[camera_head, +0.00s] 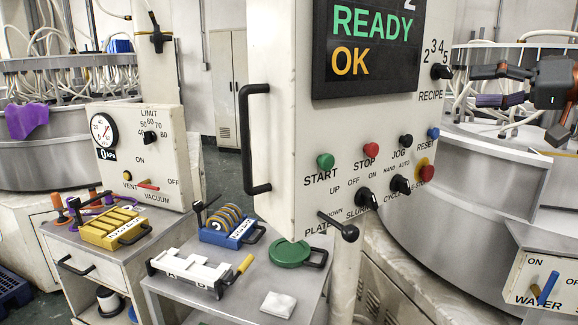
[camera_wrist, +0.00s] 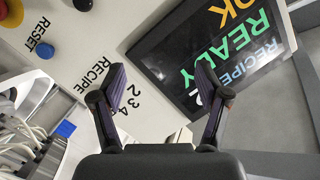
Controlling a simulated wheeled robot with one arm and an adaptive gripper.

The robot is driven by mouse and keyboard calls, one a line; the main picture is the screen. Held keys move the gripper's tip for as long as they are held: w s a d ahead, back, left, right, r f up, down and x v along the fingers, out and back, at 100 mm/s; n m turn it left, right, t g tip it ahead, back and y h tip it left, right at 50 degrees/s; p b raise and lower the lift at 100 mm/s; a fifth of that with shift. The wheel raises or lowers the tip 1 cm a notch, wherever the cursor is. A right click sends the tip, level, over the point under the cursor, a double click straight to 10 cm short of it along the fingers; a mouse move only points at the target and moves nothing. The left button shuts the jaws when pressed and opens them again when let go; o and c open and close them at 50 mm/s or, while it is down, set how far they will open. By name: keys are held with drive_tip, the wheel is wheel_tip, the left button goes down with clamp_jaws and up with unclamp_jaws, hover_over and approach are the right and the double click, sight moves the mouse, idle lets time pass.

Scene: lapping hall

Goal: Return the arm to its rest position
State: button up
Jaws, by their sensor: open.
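My gripper (camera_head: 486,87) shows at the right edge of the head view, level with the upper part of the white control panel (camera_head: 284,130) and to the right of its recipe knob (camera_head: 442,71). In the wrist view, the two dark purple fingers of my gripper (camera_wrist: 161,82) are spread apart with nothing between them. Beyond them are the panel's screen (camera_wrist: 168,62), reading READY and OK, and its RECIPE lettering. The rest of my arm is mostly out of view.
The panel has a black handle (camera_head: 245,140) and a protruding plate lever (camera_head: 349,232). Behind my gripper is a large grey round machine (camera_head: 440,210) with hoses. A water switch box (camera_head: 541,287) is at lower right. A bench (camera_head: 180,291) holds fixtures at lower left.

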drive_tip(key=s+a+f+g, duration=0.1)
drive_tip(key=a+f+g, duration=0.1)
drive_tip(key=a+f, duration=0.35)
drive_tip(key=s+a+f+g+h+p, duration=0.1)
drive_tip(key=a+f+g, duration=0.1)
drive_tip(key=a, duration=0.6)
drive_tip(key=s+a+f+g, duration=0.1)
drive_tip(key=a+f+g, duration=0.15)
drive_tip(key=a, duration=0.45)
drive_tip(key=s+a+f+g+h+p, duration=0.1)
drive_tip(key=s+a+f+g+h, duration=0.1)
drive_tip(key=s+a+f, duration=0.45)
drive_tip(key=s+f+g+h+p, duration=0.1)
drive_tip(key=s+f+h, duration=0.1)
drive_tip(key=s+f, duration=0.35)
drive_tip(key=s+f+g+h, duration=0.2)
drive_tip(key=s+f, duration=0.1)
drive_tip(key=f, duration=0.6)
drive_tip(key=s+d+f+g+h, duration=0.1)
drive_tip(key=s+d+f+h, duration=0.1)
drive_tip(key=s+d+f, duration=0.2)
drive_tip(key=s+d+f+m+g+h+p, duration=0.1)
drive_tip(key=s+d+f+h, duration=0.1)
drive_tip(key=s+d+f, duration=0.2)
drive_tip(key=s+f, duration=0.3)
drive_tip(key=s, duration=0.2)
drive_tip(key=shift+s, duration=0.4)
drive_tip(key=shift+o, duration=0.4)
